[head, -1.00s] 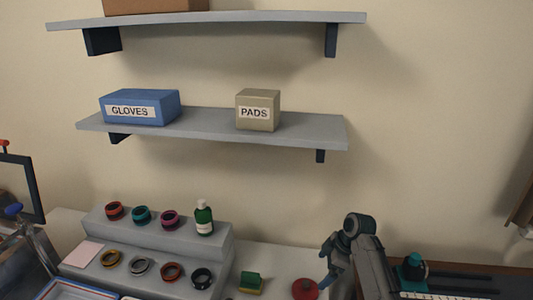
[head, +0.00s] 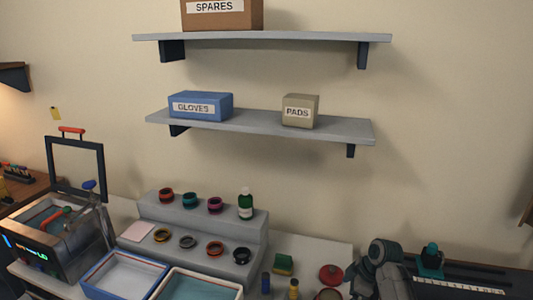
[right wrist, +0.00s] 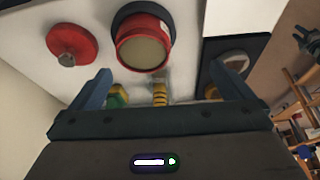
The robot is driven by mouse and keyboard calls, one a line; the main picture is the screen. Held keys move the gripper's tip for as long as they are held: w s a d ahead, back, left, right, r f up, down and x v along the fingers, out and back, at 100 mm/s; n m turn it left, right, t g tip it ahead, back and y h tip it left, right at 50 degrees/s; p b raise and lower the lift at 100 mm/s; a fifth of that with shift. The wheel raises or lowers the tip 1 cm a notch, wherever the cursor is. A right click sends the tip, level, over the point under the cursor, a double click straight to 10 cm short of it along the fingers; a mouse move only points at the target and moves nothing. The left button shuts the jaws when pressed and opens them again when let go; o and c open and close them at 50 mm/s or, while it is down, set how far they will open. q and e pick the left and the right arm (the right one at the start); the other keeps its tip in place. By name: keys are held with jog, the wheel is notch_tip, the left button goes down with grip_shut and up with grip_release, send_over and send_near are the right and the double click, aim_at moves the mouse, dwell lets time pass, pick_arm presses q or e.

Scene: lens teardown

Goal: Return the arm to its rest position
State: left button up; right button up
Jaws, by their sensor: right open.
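My right arm (head: 384,262) shows at the lower right of the head view, over the table's right part. In the right wrist view my right gripper (right wrist: 162,90) has its two fingers wide apart with nothing between them. Past the fingers are a red lens barrel with a dark rim (right wrist: 142,42) and a red round piece with a knob (right wrist: 72,44); both are apart from the fingers. The red round piece also shows in the head view (head: 331,274), left of my right arm. My left gripper is not in view.
A stepped grey stand (head: 255,222) holds several rings and a green bottle (head: 246,203). Blue-rimmed (head: 90,288) and white-rimmed (head: 240,292) trays lie in front. A clear-sided machine (head: 62,240) stands left. A green and yellow sponge (head: 284,264) lies near the stand. Shelves (head: 345,130) hang behind.

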jog(key=s+d+f+m+t+h, duration=0.1)
jog(key=s+f+m, duration=0.25)
jog(key=s, duration=0.65)
jog(key=s+d+f+m+h, duration=0.1)
jog(key=s+f+m+h, duration=0.2)
jog(key=s, duration=0.7)
jog(key=s+d+r+m+t+h, duration=0.1)
jog(key=s+r+m, duration=0.2)
jog(key=s, duration=0.5)
jog(key=s+r+m, duration=0.4)
jog(key=s, duration=0.4)
jog(key=s+d+f+g+b, duration=0.1)
jog(key=d+f+b, duration=0.15)
jog(key=f, duration=1.65)
jog(key=d+f+b, duration=0.1)
jog(key=f+b, duration=0.2)
jog(key=f, duration=1.6)
pick_arm(q)
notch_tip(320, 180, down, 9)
jog(key=b, duration=0.3)
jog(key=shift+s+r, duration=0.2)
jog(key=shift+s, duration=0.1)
pick_arm(e)
jog(key=s+f+g, duration=0.1)
jog(key=s+f, duration=1.7)
jog(key=f, duration=0.2)
jog(key=shift+d+f, duration=0.2)
jog(key=shift+d, duration=0.25)
